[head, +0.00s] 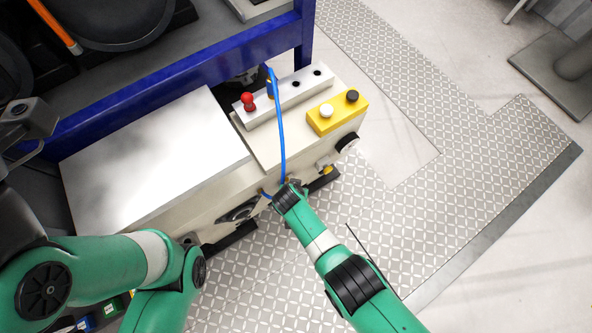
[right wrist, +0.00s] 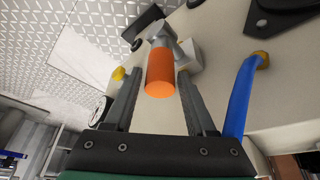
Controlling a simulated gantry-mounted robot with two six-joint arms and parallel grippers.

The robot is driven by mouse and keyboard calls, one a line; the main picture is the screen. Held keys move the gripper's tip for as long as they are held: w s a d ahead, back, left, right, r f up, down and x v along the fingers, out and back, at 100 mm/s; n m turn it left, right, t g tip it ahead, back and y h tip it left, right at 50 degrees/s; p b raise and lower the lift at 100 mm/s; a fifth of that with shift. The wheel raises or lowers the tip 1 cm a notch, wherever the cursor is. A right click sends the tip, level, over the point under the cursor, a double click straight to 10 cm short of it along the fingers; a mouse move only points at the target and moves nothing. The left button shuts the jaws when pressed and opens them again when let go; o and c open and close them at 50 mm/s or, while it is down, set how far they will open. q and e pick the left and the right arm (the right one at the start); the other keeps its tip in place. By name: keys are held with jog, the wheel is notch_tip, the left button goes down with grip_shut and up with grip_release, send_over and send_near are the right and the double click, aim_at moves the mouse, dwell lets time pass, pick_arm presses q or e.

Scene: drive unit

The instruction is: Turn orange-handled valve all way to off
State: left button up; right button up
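The valve's orange handle (right wrist: 160,74) shows in the right wrist view as a short cylinder on a grey metal stem (right wrist: 162,38) at the cream unit's side. My right gripper (right wrist: 159,82) is open, with one finger on each side of the handle and a visible gap at both. In the head view my right gripper (head: 283,187) is at the unit's front side, its fingers mostly hidden, and I cannot make out the orange handle there. A dark gripper-like end (head: 30,118) of my left arm is at the left edge; its fingers are unclear.
The cream drive unit (head: 205,195) carries a red knob (head: 248,99) and a yellow button box (head: 338,111). A blue hose (head: 281,130) arcs down near my right gripper and passes close beside its right finger (right wrist: 238,98). A blue frame (head: 150,92) stands behind. The patterned floor (head: 440,220) is open.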

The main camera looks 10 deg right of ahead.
grip_shut()
dwell(1.1)
